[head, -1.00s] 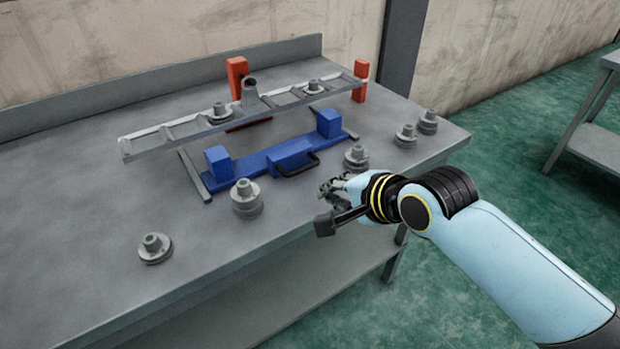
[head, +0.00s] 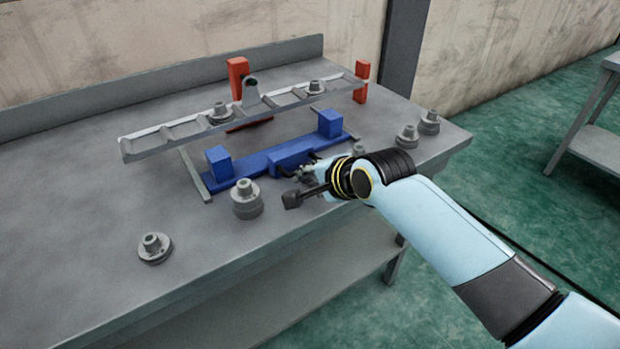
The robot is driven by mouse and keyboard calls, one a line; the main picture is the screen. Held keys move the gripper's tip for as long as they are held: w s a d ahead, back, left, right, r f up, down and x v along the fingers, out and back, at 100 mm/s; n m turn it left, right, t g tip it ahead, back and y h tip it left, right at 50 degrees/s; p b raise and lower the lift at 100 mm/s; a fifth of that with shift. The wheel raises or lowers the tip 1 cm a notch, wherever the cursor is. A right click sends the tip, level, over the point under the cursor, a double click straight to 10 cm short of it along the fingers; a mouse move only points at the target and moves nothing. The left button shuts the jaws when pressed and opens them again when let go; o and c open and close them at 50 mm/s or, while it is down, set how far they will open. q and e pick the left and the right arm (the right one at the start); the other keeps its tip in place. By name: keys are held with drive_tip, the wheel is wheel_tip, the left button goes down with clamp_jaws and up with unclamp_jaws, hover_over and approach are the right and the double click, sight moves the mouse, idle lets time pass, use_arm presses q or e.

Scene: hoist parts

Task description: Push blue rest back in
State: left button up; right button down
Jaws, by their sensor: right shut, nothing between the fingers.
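The blue rest (head: 258,162) is a long bar with an upright block at each end, lying on two grey rails (head: 194,175) on the bench. Its dark handle at the front is mostly hidden behind my right gripper. My right gripper (head: 299,186) is shut and empty, just in front of the middle of the rest, close to the handle. I cannot tell whether it touches the rest. My left gripper is not in view.
A grey ladder-like frame (head: 185,131) spans behind and above the rest, by red posts (head: 361,82). Stepped grey parts stand on the bench: one (head: 246,199) close left of my gripper, one (head: 154,247) front left, others (head: 407,136) at right.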

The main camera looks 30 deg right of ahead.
sight(285, 150)
drive_tip(key=w, duration=0.7)
drive_tip(key=w+a+b, duration=0.1)
drive_tip(key=w, duration=0.3)
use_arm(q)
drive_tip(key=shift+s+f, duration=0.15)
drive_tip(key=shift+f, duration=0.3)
use_arm(e)
drive_tip(key=shift+s, duration=0.1)
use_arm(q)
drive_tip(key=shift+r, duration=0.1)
